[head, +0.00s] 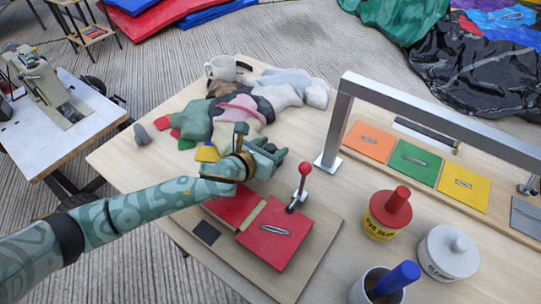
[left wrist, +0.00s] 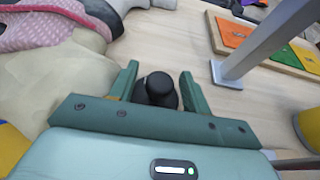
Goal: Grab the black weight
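The black weight (left wrist: 158,90) shows in the left wrist view, a dark round body with a knob, standing on the wooden table. My left gripper (left wrist: 159,70) is open, with one green finger on each side of the weight. I cannot tell whether either finger touches it. My right gripper is not in view.
A crumpled pile of cloth (head: 240,108) lies left of my gripper. A red-knobbed lever (head: 303,180) and red panels (head: 276,233) are close in front. A metal frame (head: 335,130) stands to the right. Red (head: 388,213) and white (head: 448,252) canisters stand at the right front.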

